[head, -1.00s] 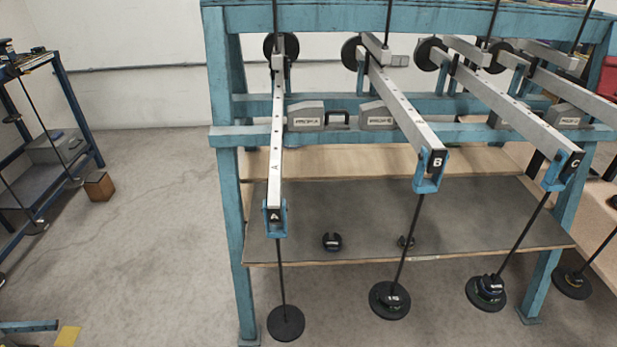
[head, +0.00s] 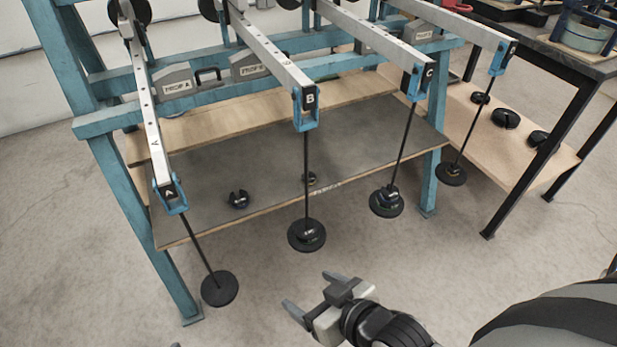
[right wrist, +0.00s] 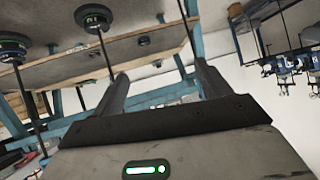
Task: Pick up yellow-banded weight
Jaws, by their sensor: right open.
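A small weight (head: 311,178) on the grey shelf mat under lever B looks faintly yellowish, but I cannot make out a clear yellow band. A dark slotted weight (head: 238,199) lies to its left on the mat. Weights sit on the hanger plate under B (head: 307,235) and the one under C (head: 386,201); their band colours are hard to read. My right gripper (head: 311,290) is open and empty, in front of and below the hanging plates, touching nothing. In the right wrist view its two fingers (right wrist: 161,72) are apart, with hanger plates beyond. My left gripper is not in view.
The blue frame (head: 112,160) carries several levers with thin hanging rods. The empty plate of hanger A (head: 219,288) hangs at the left. A black-legged table (head: 568,120) with a lower wooden shelf holding dark weights stands at the right. The floor in front is free.

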